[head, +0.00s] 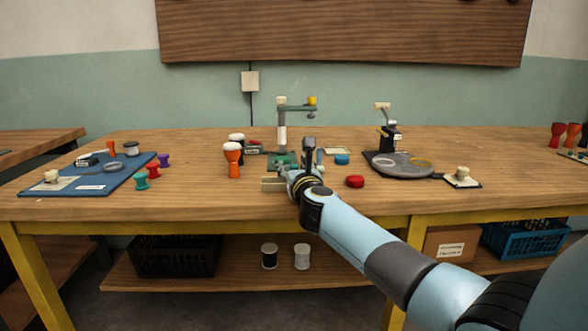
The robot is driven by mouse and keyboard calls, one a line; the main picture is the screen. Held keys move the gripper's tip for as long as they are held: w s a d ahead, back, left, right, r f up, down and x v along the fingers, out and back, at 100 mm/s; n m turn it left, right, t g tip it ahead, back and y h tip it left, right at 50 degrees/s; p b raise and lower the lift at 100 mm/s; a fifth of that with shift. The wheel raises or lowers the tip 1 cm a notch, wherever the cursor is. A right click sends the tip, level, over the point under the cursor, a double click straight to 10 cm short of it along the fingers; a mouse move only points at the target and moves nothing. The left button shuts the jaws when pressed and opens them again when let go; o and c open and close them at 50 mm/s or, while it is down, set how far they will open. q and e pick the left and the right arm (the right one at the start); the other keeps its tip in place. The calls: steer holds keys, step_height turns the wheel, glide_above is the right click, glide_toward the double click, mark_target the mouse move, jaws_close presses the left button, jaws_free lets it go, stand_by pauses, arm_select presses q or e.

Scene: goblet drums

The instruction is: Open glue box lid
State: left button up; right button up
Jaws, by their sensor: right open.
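My right arm comes in from the lower right. Its right gripper (309,145) is over the middle of the wooden table (210,200), in front of a green fixture (280,159) that carries a grey post and arm. The gripper is open, and I see nothing held in it. A low beige block (272,184) lies just left of my wrist, partly hidden by it. I cannot tell for sure which thing is the glue box or its lid. My left gripper is not in view.
Orange-and-white goblet drums (232,158) stand left of the fixture. A blue mat (100,180) with small parts is at left.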

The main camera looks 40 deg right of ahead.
jaws_close()
steer(key=shift+w+f, duration=0.1)
steer(key=shift+f, duration=0.2)
stand_by(0.4)
